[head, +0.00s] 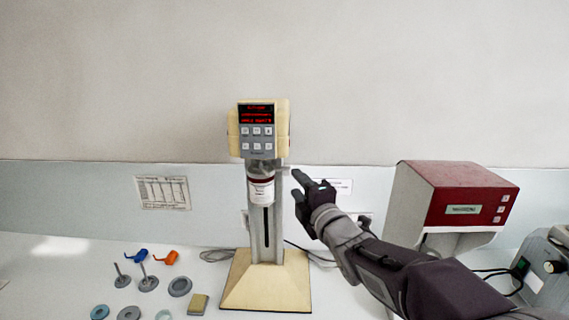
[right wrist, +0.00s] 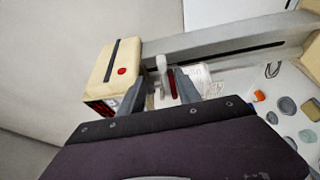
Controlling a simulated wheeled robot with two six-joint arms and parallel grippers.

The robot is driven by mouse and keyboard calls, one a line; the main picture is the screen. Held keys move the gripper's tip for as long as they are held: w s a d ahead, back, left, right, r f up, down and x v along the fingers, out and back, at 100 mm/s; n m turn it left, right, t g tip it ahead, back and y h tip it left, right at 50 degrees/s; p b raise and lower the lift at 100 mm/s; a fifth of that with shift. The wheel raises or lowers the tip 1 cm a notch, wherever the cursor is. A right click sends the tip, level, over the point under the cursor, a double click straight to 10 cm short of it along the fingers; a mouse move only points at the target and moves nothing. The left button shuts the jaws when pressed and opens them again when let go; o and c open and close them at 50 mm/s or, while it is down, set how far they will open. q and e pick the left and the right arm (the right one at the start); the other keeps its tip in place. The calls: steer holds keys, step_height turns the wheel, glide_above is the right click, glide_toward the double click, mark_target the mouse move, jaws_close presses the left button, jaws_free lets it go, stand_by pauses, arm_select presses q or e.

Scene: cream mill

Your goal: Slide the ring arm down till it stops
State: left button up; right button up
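The mill stand has a cream head (head: 259,128) with a red display and keys, on a grey slotted column (head: 265,225). A pale jar with a dark red band and white label (head: 261,190) hangs below the head, in front of the column. The ring arm cannot be made out clearly around the jar's top. My right gripper (head: 298,178) is just right of the column, at about the jar's height. In the right wrist view its fingers (right wrist: 161,92) are apart. A pale knob (right wrist: 161,64) shows between or just beyond them; contact cannot be told. My left gripper is out of view.
The cream base (head: 265,292) stands on the white bench. Several small discs, stirrers and a sponge-like block (head: 198,304) lie at the left. A red-topped machine (head: 465,195) stands at the right, behind my right arm. Cables run behind the stand.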

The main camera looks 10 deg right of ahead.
mark_target(288, 169)
steer(key=w+p, duration=0.1)
steer(key=w, duration=0.2)
steer(key=w+p, duration=0.1)
steer(key=w, duration=0.2)
steer(key=w+p, duration=0.2)
steer(key=shift+w+a+f, duration=0.15)
steer(key=shift+w+a, duration=0.1)
steer(key=shift+w, duration=0.15)
steer(key=shift+w+a, duration=0.15)
steer(key=shift+w, duration=0.05)
steer(key=shift+a, duration=0.1)
steer(key=shift+w+f, duration=0.1)
steer(key=shift+w, duration=0.15)
jaws_close()
stand_by(0.4)
